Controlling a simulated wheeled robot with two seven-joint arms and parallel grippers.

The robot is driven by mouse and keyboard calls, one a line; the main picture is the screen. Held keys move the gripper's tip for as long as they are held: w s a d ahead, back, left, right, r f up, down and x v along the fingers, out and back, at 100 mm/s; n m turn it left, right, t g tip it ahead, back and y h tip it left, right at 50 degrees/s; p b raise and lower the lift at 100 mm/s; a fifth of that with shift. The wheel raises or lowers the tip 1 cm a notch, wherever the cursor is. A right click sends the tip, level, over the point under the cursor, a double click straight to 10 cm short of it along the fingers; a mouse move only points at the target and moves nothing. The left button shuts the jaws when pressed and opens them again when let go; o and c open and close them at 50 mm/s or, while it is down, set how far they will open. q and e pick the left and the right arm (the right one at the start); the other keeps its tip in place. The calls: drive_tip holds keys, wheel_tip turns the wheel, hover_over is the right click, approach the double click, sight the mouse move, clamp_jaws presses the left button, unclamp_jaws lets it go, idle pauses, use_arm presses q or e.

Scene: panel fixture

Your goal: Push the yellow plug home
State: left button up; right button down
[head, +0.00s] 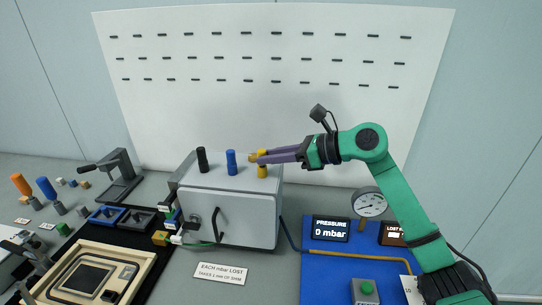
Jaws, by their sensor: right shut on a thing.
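The yellow plug (262,171) stands upright at the right end of the top of a light grey box (232,205). A black plug (202,160) and a blue plug (231,162) stand in line to its left, apart from it. My right gripper (257,157) reaches in from the right with purple fingers held level. It is shut on the upper part of the yellow plug, and the fingers hide some of it. The seat under the plug is too small to judge. My left gripper is not in view.
A blue panel (288,268) with a pressure display (330,229) reading 0 mbar and a round gauge (370,203) lies to the right. A label (221,272) lies in front of the box. A wooden tray (60,297) and a dark clamp stand (119,178) are left.

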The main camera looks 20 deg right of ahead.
drive_tip(key=shift+f, duration=0.35)
drive_tip(key=c, duration=0.6)
unclamp_jaws()
drive_tip(key=shift+c, duration=0.2)
drive_tip(key=shift+d+b, duration=0.1)
drive_tip(key=shift+b, duration=0.2)
drive_tip(key=shift+s+d, duration=0.25)
drive_tip(key=b+v, duration=0.4)
drive_tip(key=v, duration=1)
